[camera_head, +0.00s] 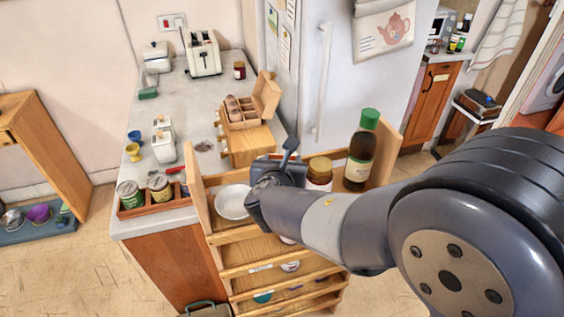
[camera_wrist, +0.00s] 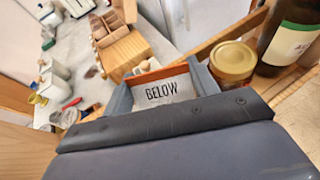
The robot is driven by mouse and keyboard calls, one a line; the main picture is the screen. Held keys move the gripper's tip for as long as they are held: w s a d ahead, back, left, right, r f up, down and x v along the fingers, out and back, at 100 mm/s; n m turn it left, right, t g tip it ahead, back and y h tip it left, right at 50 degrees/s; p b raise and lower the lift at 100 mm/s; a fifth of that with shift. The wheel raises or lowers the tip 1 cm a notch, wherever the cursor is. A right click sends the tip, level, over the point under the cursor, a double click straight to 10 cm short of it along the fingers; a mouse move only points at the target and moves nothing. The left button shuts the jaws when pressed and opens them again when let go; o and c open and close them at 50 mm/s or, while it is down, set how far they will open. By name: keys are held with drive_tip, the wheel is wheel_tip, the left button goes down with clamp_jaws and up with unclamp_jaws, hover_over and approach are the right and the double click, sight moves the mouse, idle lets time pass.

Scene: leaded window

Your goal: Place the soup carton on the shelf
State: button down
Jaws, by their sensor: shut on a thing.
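My gripper (camera_head: 278,170) is over the top tier of the wooden shelf unit (camera_head: 268,247). In the wrist view its two grey fingers (camera_wrist: 160,92) are shut on a pale box with an orange edge and the word BELOW, which I take to be the soup carton (camera_wrist: 162,92). Only its end shows there; my gripper and arm hide it in the head view. I cannot tell whether it touches the shelf. It is close to the left of the gold-lidded jar (camera_wrist: 232,62), which also shows in the head view (camera_head: 319,172).
A dark bottle with a green cap (camera_head: 361,152) stands right of the jar on the top tier. A white bowl (camera_head: 233,203) is at its left end.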

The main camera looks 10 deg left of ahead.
drive_tip(key=shift+r, duration=0.1)
drive_tip(key=shift+c, duration=2.4)
unclamp_jaws()
drive_tip(key=shift+r, duration=0.1)
drive_tip(key=v, duration=1.2)
drive_tip(key=shift+f+b, duration=0.2)
drive_tip(key=shift+b, duration=0.1)
